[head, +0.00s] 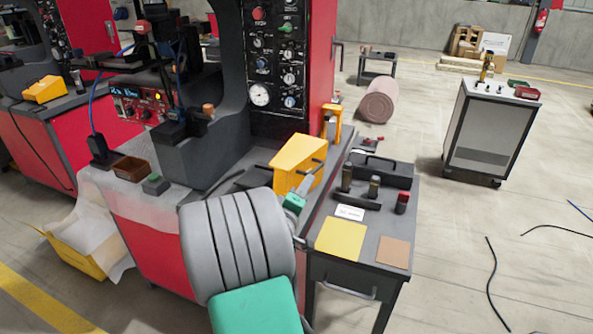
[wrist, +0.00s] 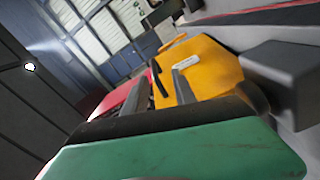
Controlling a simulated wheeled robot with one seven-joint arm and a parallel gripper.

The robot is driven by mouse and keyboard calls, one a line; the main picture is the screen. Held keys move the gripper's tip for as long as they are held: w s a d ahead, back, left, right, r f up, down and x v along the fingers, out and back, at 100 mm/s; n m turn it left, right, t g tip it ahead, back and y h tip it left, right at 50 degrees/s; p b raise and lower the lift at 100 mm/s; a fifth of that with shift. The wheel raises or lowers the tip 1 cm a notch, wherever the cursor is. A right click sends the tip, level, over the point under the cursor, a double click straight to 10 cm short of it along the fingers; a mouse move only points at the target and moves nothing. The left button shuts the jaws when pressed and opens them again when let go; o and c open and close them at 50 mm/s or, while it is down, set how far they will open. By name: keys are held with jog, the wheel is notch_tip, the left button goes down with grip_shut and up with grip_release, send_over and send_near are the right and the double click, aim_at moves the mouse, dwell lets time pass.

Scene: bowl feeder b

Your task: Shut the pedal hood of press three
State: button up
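The yellow pedal hood (head: 298,160) sits at the right end of the near press's grey bench, tilted, with a dark bar on its near right side. I cannot tell how far it stands open. No press number is legible. My gripper (head: 309,181) is just in front of the hood, its grey fingers close to the dark bar. In the wrist view the hood (wrist: 215,68) fills the middle, with a small white label. My gripper (wrist: 163,84) shows two fingers apart there, with yellow behind. Whether they touch the hood or bar is hidden.
A dark side table (head: 335,278) with tools and a yellow sheet stands right of the hood. The red press (head: 323,60) rises behind. A second press with its own yellow hood (head: 45,89) is at far left. A grey cabinet (head: 490,130) and cables lie right; floor between is clear.

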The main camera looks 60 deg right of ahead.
aim_at(316, 169)
jog(key=shift+n+h, duration=0.4)
jog(key=d, duration=0.2)
jog(key=d+p, duration=0.1)
jog(key=d, duration=0.2)
jog(key=d+r+p, duration=0.1)
jog(key=d, duration=0.1)
jog(key=shift+w+d, duration=0.25)
jog(key=shift+d, duration=0.1)
jog(key=shift+w+d, duration=0.15)
jog(key=shift+d, duration=0.2)
grip_shut()
